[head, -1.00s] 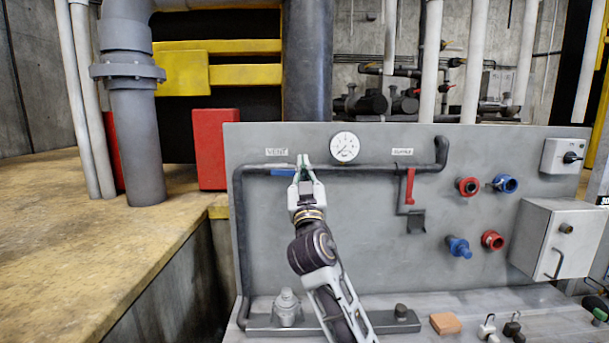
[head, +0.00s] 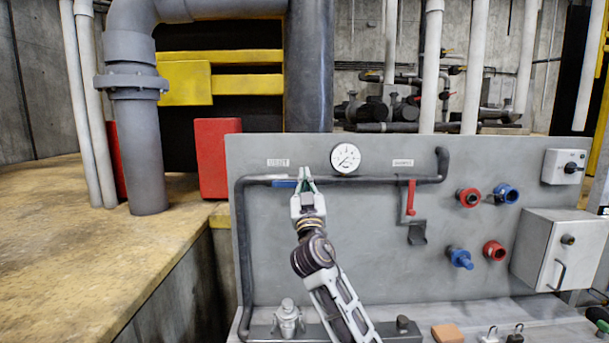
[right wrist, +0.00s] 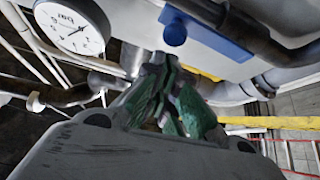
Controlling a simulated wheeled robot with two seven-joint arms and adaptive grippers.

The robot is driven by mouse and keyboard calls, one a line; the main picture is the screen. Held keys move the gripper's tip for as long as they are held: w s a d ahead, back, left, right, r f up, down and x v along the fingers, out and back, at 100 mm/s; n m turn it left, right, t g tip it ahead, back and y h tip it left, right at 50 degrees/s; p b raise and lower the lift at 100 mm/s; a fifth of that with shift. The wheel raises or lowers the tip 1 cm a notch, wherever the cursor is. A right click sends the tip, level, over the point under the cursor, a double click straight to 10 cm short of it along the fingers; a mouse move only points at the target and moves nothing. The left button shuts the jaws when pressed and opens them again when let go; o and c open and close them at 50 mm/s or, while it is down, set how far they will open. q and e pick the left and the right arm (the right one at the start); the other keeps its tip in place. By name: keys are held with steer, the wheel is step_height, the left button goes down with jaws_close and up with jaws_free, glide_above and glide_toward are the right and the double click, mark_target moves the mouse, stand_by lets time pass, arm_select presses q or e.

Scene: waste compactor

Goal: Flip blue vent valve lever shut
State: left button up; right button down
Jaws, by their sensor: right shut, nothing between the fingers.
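The blue vent valve lever (head: 284,183) lies along the horizontal pipe below the left label plate on the grey panel. It also shows in the right wrist view (right wrist: 215,24), with a round blue knob-like end near the fingertips. My right gripper (head: 305,174) is at the pipe, just right of the lever, and hides part of the valve there. In the right wrist view its green-padded fingers (right wrist: 172,75) are closed together with nothing between them. I cannot tell whether they touch the lever. My left gripper is not in view.
A pressure gauge (head: 345,158) sits just right of my gripper, above the pipe. A red lever (head: 411,197) hangs down on the pipe further right. Red and blue couplings (head: 468,197) and a grey box (head: 562,250) are at the right. An orange block (head: 447,333) lies on the ledge.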

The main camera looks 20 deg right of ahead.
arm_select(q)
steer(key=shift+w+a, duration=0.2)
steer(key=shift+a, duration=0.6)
arm_select(e)
steer(key=shift+f, duration=0.3)
arm_select(q)
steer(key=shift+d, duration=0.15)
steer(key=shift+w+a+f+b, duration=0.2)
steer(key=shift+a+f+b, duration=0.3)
steer(key=shift+b, duration=0.05)
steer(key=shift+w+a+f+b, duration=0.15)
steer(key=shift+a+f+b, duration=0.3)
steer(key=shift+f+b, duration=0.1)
arm_select(e)
steer(key=shift+f+m+h, duration=0.25)
steer(key=shift+m+h, duration=0.25)
arm_select(q)
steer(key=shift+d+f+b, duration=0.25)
steer(key=shift+b, duration=0.05)
